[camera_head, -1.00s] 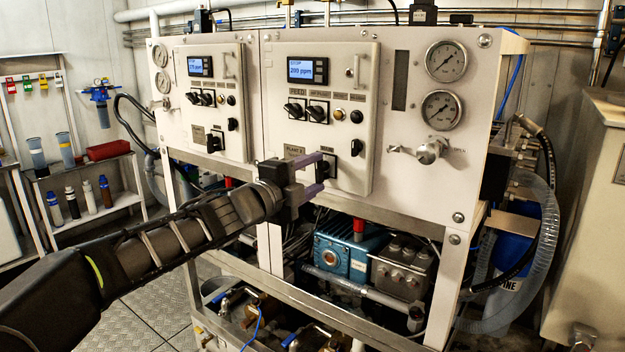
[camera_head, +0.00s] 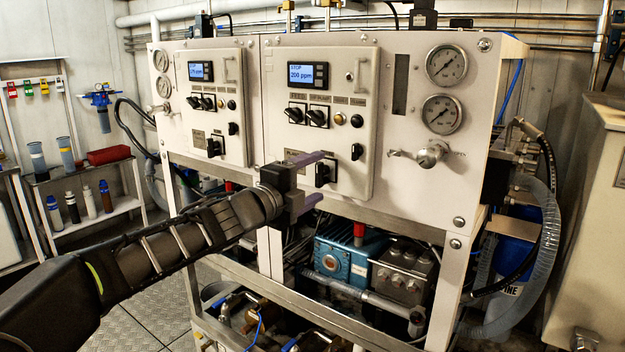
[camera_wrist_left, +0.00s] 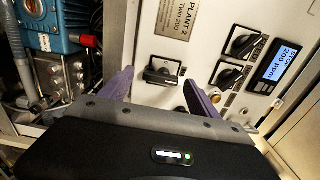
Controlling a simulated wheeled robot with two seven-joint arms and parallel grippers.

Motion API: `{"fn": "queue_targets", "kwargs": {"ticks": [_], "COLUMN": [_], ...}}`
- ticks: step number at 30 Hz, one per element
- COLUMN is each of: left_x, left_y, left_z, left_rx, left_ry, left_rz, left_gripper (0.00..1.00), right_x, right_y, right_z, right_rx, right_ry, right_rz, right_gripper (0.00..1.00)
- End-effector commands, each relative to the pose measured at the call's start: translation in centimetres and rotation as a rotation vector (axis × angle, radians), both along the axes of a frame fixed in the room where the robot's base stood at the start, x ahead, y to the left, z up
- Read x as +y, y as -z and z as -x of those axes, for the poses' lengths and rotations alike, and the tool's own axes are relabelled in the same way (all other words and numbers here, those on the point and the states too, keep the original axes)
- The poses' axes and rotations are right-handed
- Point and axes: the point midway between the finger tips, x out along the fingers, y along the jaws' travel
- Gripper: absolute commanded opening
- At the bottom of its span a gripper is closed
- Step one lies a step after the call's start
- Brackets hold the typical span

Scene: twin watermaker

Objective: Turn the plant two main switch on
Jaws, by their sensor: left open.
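The plant two main switch (camera_head: 324,173) is a black rotary switch low on the right control panel (camera_head: 355,100). It also shows in the left wrist view (camera_wrist_left: 163,71), beside the "PLANT 2" plate (camera_wrist_left: 178,28); its handle lies roughly across that picture. My left gripper (camera_head: 319,177) is open, with one purple finger above the switch and one below it in the head view. In the left wrist view the fingers point toward the switch from either side; contact cannot be told. The plant two display (camera_head: 307,74) is lit and reads STOP, 200 ppm. My right gripper is not seen.
Other black knobs (camera_head: 307,115) sit higher on the same panel, and another knob (camera_head: 356,151) is close right of the switch. A similar panel (camera_head: 210,100) is to the left. A frame rail (camera_head: 400,228) runs below, with a blue pump (camera_head: 340,262) under it.

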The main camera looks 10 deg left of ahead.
Motion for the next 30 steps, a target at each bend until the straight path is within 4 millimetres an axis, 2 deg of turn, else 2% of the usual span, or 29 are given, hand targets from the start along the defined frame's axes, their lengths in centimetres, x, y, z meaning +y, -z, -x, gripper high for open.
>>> {"fn": "queue_targets", "kwargs": {"ticks": [8, 11, 22, 30], "left_x": [0.2, 0.6, 2.6, 2.9], "left_y": [-0.1, -0.1, -0.2, 0.0], "left_z": [0.3, 1.1, 6.4, 7.3], "left_rx": [-0.002, -0.001, -0.002, 0.0], "left_ry": [-0.001, -0.002, -0.002, 0.0], "left_rz": [0.002, 0.001, 0.002, 0.0], "left_gripper": [0.71, 0.71, 0.71, 0.71], "right_x": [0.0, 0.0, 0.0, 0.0], "right_y": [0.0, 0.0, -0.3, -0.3], "right_z": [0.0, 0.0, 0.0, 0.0], "right_rx": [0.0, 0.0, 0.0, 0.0], "right_ry": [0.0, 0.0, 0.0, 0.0], "right_rz": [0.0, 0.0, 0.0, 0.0], "right_gripper": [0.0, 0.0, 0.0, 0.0]}}
